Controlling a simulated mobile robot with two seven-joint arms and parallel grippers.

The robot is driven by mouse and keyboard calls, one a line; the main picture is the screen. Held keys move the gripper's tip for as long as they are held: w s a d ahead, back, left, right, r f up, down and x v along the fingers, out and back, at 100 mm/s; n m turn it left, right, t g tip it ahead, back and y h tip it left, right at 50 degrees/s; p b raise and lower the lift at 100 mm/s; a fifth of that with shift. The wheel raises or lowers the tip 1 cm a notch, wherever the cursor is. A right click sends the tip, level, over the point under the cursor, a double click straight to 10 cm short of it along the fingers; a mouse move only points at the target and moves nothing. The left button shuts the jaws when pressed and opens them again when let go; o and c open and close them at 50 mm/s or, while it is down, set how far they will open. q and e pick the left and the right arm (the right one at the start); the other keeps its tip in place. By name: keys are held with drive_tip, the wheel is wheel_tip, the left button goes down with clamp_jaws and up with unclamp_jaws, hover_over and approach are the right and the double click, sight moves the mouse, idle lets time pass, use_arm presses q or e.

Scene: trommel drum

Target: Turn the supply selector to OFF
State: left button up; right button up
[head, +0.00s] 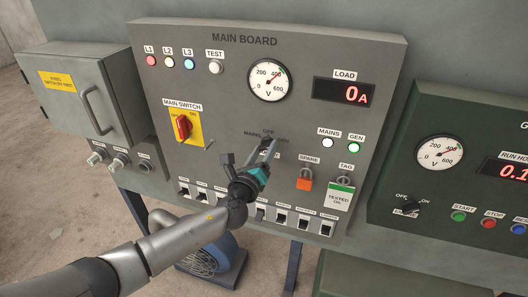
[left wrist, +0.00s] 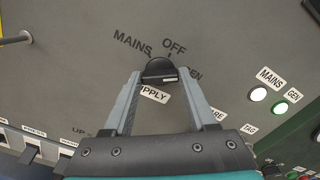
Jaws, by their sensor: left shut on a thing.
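The supply selector (left wrist: 158,67) is a black knob on the grey main board (head: 225,95), with MAINS, OFF and GEN printed around its upper side. My left gripper (head: 267,147) reaches up to it from below and mostly hides it in the head view. In the left wrist view its two grey fingers (left wrist: 159,76) stand on either side of the knob and are shut on it. A short white mark shows on the knob's lower right; I cannot tell for sure which position it marks. A SUPPLY label (left wrist: 153,94) lies just below, partly covered. My right gripper is not in view.
The red main switch (head: 183,127) is to the left. A row of breakers (head: 282,214) lies below my gripper. An orange padlock (head: 305,182) and a TESTED tag (head: 339,196) hang to the right. The green GEN lamp (head: 354,148) looks lit; LOAD reads 0 A.

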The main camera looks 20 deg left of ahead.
use_arm(q)
drive_tip(key=n+b, duration=0.2)
drive_tip(key=n, duration=0.1)
drive_tip(key=shift+f, duration=0.2)
drive_tip(key=shift+n+b, duration=0.4)
drive_tip(key=shift+n, duration=0.5)
drive_tip(key=n+b, duration=0.1)
drive_tip(key=n, duration=0.2)
drive_tip(key=shift+r, duration=0.1)
drive_tip(key=shift+n, duration=1.7)
drive_tip(key=o, duration=1.4)
drive_tip(key=shift+c, duration=0.2)
drive_tip(key=s, duration=1.5)
drive_tip(key=shift+s+a+b, duration=0.15)
drive_tip(key=shift+a+b, duration=0.15)
drive_tip(key=shift+b, duration=0.15)
